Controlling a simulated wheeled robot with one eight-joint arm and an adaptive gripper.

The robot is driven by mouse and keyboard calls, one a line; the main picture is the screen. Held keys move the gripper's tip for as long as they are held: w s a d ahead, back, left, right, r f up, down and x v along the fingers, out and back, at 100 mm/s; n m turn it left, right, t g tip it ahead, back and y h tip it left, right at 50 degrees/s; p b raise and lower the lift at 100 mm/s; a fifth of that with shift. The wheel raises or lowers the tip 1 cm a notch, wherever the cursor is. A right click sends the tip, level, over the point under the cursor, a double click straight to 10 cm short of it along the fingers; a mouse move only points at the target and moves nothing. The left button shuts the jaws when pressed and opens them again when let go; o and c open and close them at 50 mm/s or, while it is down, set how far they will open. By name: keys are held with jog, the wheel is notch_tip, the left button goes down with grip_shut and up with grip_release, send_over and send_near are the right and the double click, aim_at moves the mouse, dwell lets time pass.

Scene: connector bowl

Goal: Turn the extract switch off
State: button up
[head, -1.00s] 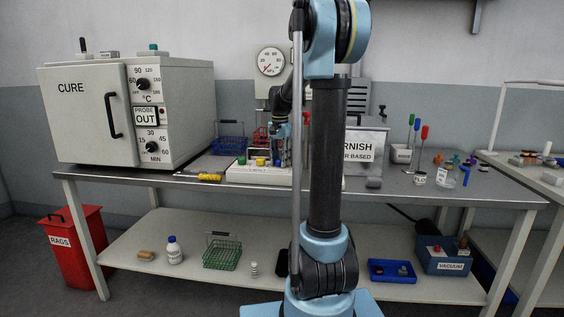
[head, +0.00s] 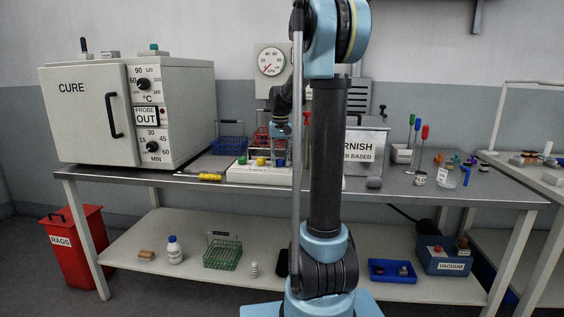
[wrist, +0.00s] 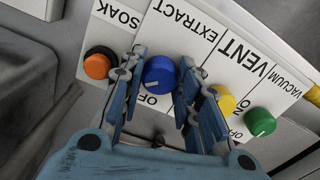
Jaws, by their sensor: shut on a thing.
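The extract switch is a blue round knob (wrist: 160,76) under the word EXTRACT in the wrist view. It has a white mark on its face pointing down-left, towards the printed OFF beside it. My gripper (wrist: 158,86) has one finger on each side of this knob and is shut on it. In the head view my gripper (head: 281,150) is over the white switch panel (head: 245,175) on the bench, partly behind my own arm. The word ON for this knob is not visible, hidden by the fingers.
An orange knob (wrist: 97,63) sits close by the left finger, and a yellow knob (wrist: 222,99) close by the right one. A green knob (wrist: 259,122) is farther right. In the head view a yellow-handled tool (head: 210,177) lies left of the panel, and a gauge (head: 271,62) stands behind.

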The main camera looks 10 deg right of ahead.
aim_at(280, 159)
jog(key=n, duration=0.5)
jog(key=shift+s+n, duration=0.2)
jog(key=shift+n, duration=2.3)
jog(key=shift+a, duration=0.1)
jog(key=o, duration=1.1)
jog(key=shift+c, duration=0.2)
jog(key=shift+w, duration=0.1)
jog(key=shift+r, duration=0.3)
notch_tip(280, 159, up, 11)
jog(key=shift+r, duration=0.15)
